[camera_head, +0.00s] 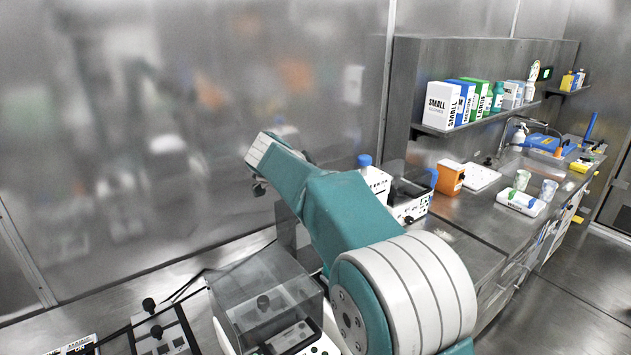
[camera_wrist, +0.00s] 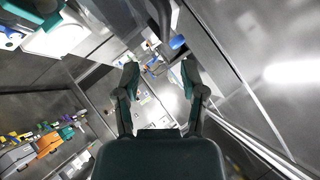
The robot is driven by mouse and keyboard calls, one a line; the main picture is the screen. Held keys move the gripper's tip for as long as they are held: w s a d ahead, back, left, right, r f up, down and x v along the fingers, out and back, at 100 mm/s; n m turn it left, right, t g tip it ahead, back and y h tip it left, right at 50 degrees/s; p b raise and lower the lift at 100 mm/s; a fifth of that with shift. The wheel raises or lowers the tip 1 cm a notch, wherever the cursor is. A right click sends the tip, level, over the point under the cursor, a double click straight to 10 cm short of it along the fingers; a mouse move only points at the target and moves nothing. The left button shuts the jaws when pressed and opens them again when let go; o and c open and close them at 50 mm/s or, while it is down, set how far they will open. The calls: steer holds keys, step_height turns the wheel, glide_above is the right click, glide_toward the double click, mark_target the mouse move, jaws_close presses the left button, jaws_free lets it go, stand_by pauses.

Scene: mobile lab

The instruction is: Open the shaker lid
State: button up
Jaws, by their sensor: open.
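A bench device with a smoky see-through lid (camera_head: 262,290) stands at the bottom centre of the head view, and it looks like the shaker. Its lid is down over a dark knob, and its white base (camera_head: 310,345) shows controls at the front. My arm crosses in front of its right side. My gripper (camera_wrist: 160,75) is open and empty in the wrist view, its two dark fingers apart. In the head view only a dark bit of it (camera_head: 260,187) shows at the arm's end, above and apart from the lid.
An orange box (camera_head: 450,178) and a shelf of boxes (camera_head: 443,104) are farther right. A black-knobbed device (camera_head: 160,330) sits at left. A metal wall stands behind the bench.

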steer(key=shift+v, duration=1.65)
steer(key=s+d+r+n+t+y, duration=0.25)
steer(key=d+r+t, duration=0.35)
steer(key=r, duration=0.5)
steer(key=s+r+n+y, duration=0.3)
steer(key=s+n+y, duration=0.1)
steer(key=s+n, duration=0.2)
steer(key=s+d+f+n+g, duration=0.1)
steer(key=s+d+f+g, duration=0.2)
steer(key=s+f, duration=0.5)
steer(key=s+d+f+n+g+h, duration=0.1)
steer(key=s+d+f, duration=0.4)
steer(key=s, duration=0.8)
steer(key=s+d+f+n+g+h, duration=0.1)
steer(key=s+d+f+n+g, duration=0.2)
steer(key=s+f+g, duration=0.3)
steer(key=s+d+f, duration=0.1)
steer(key=s+f, duration=0.3)
steer(key=s, duration=0.1)
steer(key=shift+d+f, duration=0.3)
steer(key=shift+f, duration=0.05)
